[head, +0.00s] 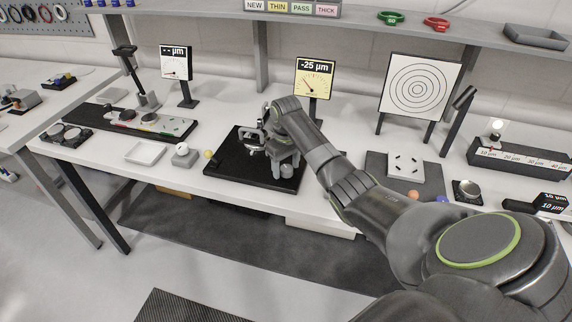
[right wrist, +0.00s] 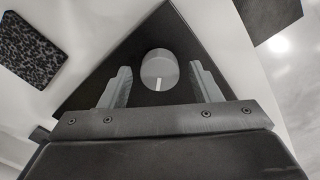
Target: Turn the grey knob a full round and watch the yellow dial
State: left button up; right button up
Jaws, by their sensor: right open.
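In the right wrist view the grey knob (right wrist: 160,70) is round, with a white mark at its lower edge, over a black base. The fingers of my right gripper (right wrist: 160,88) stand open on either side of it, with gaps showing between each finger and the knob. In the head view my right gripper (head: 268,143) is over the black base plate (head: 225,168), among grey fixture parts; I cannot clearly pick out the knob there. The yellow dial (head: 314,78) stands behind the plate and reads -25 µm, its needle pointing to the upper left. My left gripper is out of view.
A white dial (head: 174,64) stands at the left, and a ringed target (head: 418,87) at the right. A white tray (head: 145,153), a white ball on a grey block (head: 184,155) and a yellow ball (head: 208,154) are left of the plate. A grey mat (head: 432,178) lies right.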

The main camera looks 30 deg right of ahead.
jog(key=shift+c, duration=0.3)
jog(key=c, duration=0.9)
jog(key=shift+r, duration=0.1)
jog(key=n+p, duration=0.2)
jog(key=shift+r+n, duration=0.15)
jog(key=shift+n, duration=0.15)
jog(key=n+p, duration=0.2)
jog(key=n, duration=0.1)
jog(key=shift+a, duration=0.1)
jog(key=n+p, duration=0.2)
jog(key=n, duration=0.3)
jog(key=shift+n+p, duration=0.45)
jog(key=shift+n, duration=1.45)
